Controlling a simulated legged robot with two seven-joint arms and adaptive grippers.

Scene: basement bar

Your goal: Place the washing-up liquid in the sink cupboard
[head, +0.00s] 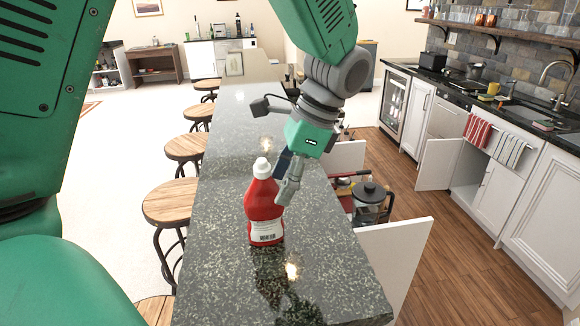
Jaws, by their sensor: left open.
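The washing-up liquid is a red bottle (263,208) with a white cap and a pale label. It stands upright on the dark speckled counter (215,255). My left gripper (285,182) is open and comes down at the bottle's upper right side. One finger overlaps the bottle's edge in the picture; I cannot tell whether it touches. The sink cupboard (467,195) is at the right, under the worktop with the tap (556,80). A white door (439,163) stands open at its left, and its inside is partly visible. My right gripper is not in view.
Wooden stools (182,203) line the counter's left side. Right of the counter, an open white door (392,262) and a glass coffee press (370,202) show lower down. Striped towels (510,148) hang by the sink cupboard. Wooden floor (450,255) lies clear between counter and cupboards.

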